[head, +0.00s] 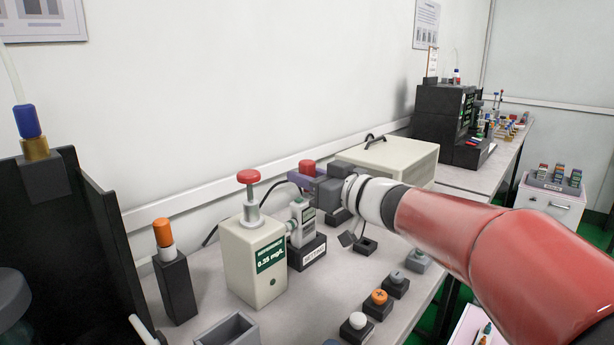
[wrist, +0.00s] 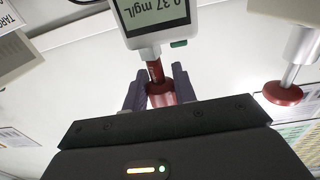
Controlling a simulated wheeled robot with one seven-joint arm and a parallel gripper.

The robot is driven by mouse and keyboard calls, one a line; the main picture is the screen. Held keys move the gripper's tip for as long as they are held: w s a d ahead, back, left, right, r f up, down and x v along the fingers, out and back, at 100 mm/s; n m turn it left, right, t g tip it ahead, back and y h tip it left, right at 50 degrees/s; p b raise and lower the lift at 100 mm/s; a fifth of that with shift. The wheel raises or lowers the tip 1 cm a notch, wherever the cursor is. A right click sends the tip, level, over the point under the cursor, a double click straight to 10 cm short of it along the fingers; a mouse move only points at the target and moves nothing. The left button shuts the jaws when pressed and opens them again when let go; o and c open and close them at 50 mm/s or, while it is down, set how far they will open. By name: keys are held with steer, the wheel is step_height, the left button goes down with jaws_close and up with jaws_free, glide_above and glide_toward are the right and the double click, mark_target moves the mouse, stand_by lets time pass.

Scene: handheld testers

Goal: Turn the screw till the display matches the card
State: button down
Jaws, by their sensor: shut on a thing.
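The handheld tester (head: 302,222) stands in a black dock (head: 308,254), and its lit display (wrist: 158,10) reads about 0.37 mg/L, upside down in the wrist view and cut by the frame's top. A red screw (head: 307,167) rises from the tester; it also shows in the wrist view (wrist: 158,88). My gripper (head: 303,180) is shut on the screw, a purple finger on each side of it (wrist: 160,92). A white card (wrist: 12,22) whose print begins "TARG" shows at the wrist view's upper left; its value is outside the frame.
A cream box (head: 243,262) labelled "REFERENCE 0.35 mg/L", with a red-topped plunger (head: 248,177), stands close left of the tester. Black blocks with orange (head: 379,297) and white (head: 357,321) tops stand in front. A cream case (head: 385,160) is behind my arm.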

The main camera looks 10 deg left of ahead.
steer(key=n+g, duration=0.1)
steer(key=n+g+y, duration=0.1)
steer(key=g, duration=0.1)
steer(key=shift+w+d+y, duration=0.1)
steer(key=shift+w+y, duration=0.1)
steer(key=shift+y, duration=0.1)
steer(key=shift+s+n+g+y, duration=0.2)
steer(key=shift+n+g+y, duration=0.2)
steer(key=shift+n+g, duration=0.95)
steer(key=shift+g, duration=0.55)
steer(key=n+g, duration=0.2)
steer(key=g, duration=0.1)
steer(key=shift+w+f, duration=0.1)
steer(key=shift+w, duration=0.1)
steer(key=shift+s+n+g, duration=0.2)
steer(key=shift+n+g, duration=0.65)
steer(key=shift+g, duration=0.65)
steer(key=shift+g, duration=0.3)
